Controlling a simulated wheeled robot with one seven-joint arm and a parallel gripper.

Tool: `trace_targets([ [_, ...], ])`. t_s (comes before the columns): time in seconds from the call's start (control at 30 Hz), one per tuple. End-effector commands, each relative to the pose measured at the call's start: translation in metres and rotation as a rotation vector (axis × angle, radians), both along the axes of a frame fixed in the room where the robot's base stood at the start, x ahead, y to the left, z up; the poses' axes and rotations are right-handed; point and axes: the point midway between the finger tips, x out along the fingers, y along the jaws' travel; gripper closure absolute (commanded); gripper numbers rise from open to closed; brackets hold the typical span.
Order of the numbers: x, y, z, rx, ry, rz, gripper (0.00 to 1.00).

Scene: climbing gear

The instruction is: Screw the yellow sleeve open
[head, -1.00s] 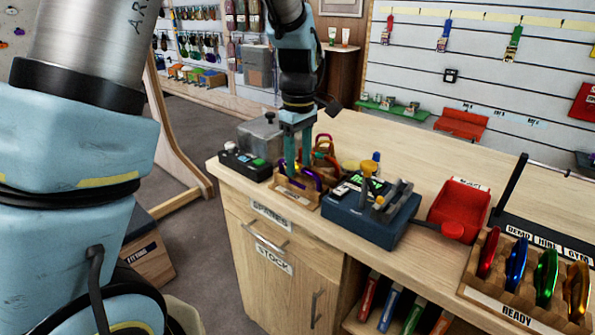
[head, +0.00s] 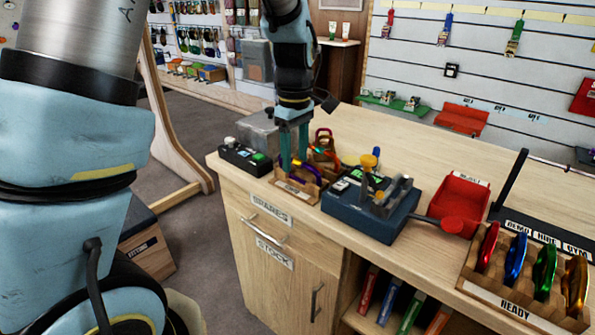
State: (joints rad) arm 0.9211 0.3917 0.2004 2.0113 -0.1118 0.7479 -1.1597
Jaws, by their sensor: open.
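My gripper (head: 294,160) points down over the left part of the wooden counter, its two teal fingers apart. The fingertips are at a small wooden rack (head: 298,186) that holds a purple carabiner (head: 307,172). The fingers stand at the carabiner's left side; I cannot tell whether they touch it. A small yellow thing (head: 348,166) shows just behind the blue device. Red and orange carabiners (head: 324,145) stand behind the rack.
A blue device (head: 368,213) with a yellow-topped post stands right of the rack. A black button box (head: 243,158) is to the left. A red tray (head: 462,203) and a READY rack (head: 515,298) of carabiners lie further right. The counter's back middle (head: 400,150) is clear.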

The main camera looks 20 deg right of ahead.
Motion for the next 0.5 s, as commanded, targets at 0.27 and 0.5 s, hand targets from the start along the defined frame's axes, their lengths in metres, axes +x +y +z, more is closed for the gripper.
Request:
trace_targets([
  [0.27, -0.0015, 0.0028, -0.0008, 0.001, 0.0, 0.0, 0.45],
  [0.5, -0.0018, 0.003, -0.0079, 0.002, 0.002, 0.001, 0.45],
])
